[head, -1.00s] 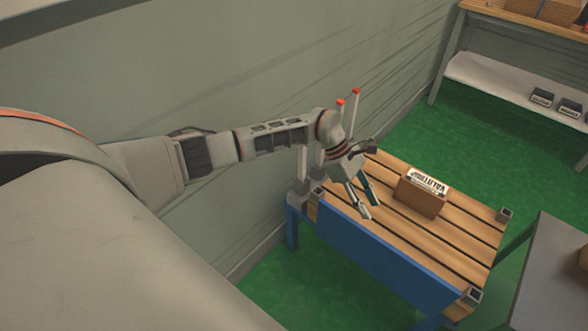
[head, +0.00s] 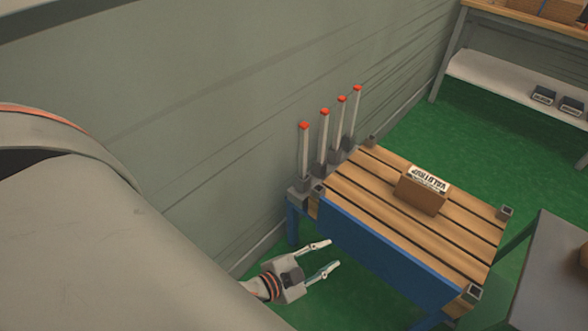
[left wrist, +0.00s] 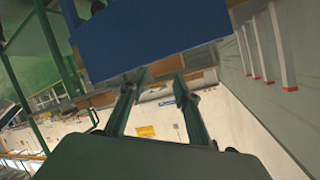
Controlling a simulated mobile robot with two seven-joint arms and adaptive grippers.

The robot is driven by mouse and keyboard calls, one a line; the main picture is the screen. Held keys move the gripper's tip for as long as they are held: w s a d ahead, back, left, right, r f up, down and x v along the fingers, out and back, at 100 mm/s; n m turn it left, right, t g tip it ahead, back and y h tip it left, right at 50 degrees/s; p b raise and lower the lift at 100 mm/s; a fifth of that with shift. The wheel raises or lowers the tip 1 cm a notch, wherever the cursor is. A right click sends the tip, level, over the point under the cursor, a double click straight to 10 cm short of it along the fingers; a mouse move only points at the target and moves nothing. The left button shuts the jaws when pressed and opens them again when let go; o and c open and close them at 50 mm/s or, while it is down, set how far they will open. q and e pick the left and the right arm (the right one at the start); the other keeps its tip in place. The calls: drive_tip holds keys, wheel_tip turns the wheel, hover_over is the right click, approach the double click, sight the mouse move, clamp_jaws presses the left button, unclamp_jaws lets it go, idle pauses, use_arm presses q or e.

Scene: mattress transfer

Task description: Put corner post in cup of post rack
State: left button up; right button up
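Several corner posts, pale with red-orange tops, stand upright in a row along the wall side of the slatted table; the nearest post (head: 304,152) and the farthest post (head: 354,114) both show. The nearest one stands in a grey cup (head: 299,190) of the post rack. The posts also show in the left wrist view (left wrist: 282,45). My left gripper (head: 325,255) is open and empty, in front of the table's blue side panel and below the slatted top, apart from the posts. In the left wrist view its two fingers (left wrist: 160,88) are spread with nothing between them. My right gripper is out of view.
The slatted table (head: 375,195) has grey corner sockets, including one at the right (head: 505,212) and one at the front (head: 472,292). A labelled brown box (head: 421,192) sits on the slats. A grey table (head: 560,275) stands at right, a shelf bench (head: 510,80) behind. Green floor lies between.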

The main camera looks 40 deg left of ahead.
use_arm(q)
drive_tip(key=s+a+f+n+g+y, duration=0.1)
drive_tip(key=s+a+f+n+g, duration=0.1)
drive_tip(key=s, duration=0.6)
wheel_tip(320, 180, down, 3)
drive_tip(key=a+n, duration=0.1)
drive_tip(key=n, duration=0.2)
drive_tip(key=shift+s+a+r+g+y, duration=0.2)
drive_tip(key=shift+a+g+y, duration=0.1)
drive_tip(key=shift+a+y, duration=0.1)
drive_tip(key=shift+w, duration=0.1)
